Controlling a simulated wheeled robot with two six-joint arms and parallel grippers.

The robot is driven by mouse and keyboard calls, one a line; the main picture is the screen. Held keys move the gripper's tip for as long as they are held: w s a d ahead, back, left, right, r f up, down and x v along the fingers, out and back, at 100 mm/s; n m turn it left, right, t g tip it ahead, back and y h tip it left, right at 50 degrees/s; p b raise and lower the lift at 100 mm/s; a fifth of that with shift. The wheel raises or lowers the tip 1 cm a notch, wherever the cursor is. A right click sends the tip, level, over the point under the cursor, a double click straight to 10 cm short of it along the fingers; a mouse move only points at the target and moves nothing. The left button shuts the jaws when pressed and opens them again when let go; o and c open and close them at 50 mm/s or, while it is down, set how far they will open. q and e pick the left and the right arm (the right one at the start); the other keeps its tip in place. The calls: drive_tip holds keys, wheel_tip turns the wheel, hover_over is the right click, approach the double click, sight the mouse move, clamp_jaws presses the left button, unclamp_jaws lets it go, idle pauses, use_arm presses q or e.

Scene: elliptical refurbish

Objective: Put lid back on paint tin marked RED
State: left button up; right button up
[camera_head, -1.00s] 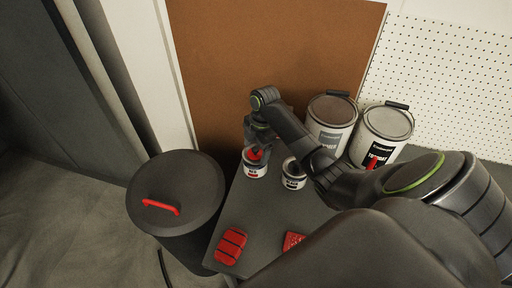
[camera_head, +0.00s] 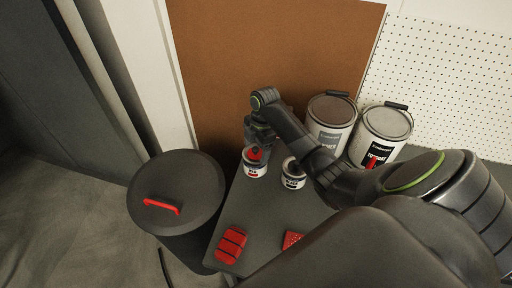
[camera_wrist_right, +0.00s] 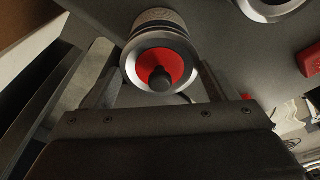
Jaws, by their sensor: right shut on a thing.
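The small white tin with a red mark on its label (camera_head: 254,171) stands on the grey table near its back left edge. Its label is too small to read. A round piece with a red centre and dark knob (camera_head: 255,154) is at its top, apparently the lid. In the right wrist view the red centre and knob (camera_wrist_right: 160,70) show inside a silver ring, lined up with the tin body (camera_wrist_right: 158,17). My right gripper (camera_head: 257,138) points down over the tin, its fingers on both sides of the lid. I cannot tell if the lid is fully seated. My left gripper is not in view.
A second small white tin (camera_head: 293,175) stands just right, close to my right arm. Two large paint cans (camera_head: 331,112) (camera_head: 372,152) stand behind. A red block (camera_head: 231,246) and a red piece (camera_head: 292,239) lie in front. A dark bin (camera_head: 180,190) stands left of the table.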

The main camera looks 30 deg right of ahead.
drive_tip(key=shift+f+p, duration=0.15)
drive_tip(key=shift+p, duration=0.4)
idle(0.9)
drive_tip(key=o, duration=0.9)
drive_tip(key=shift+o, duration=0.2)
drive_tip(key=shift+r+p, duration=3.55)
drive_tip(key=shift+p, duration=0.3)
clamp_jaws()
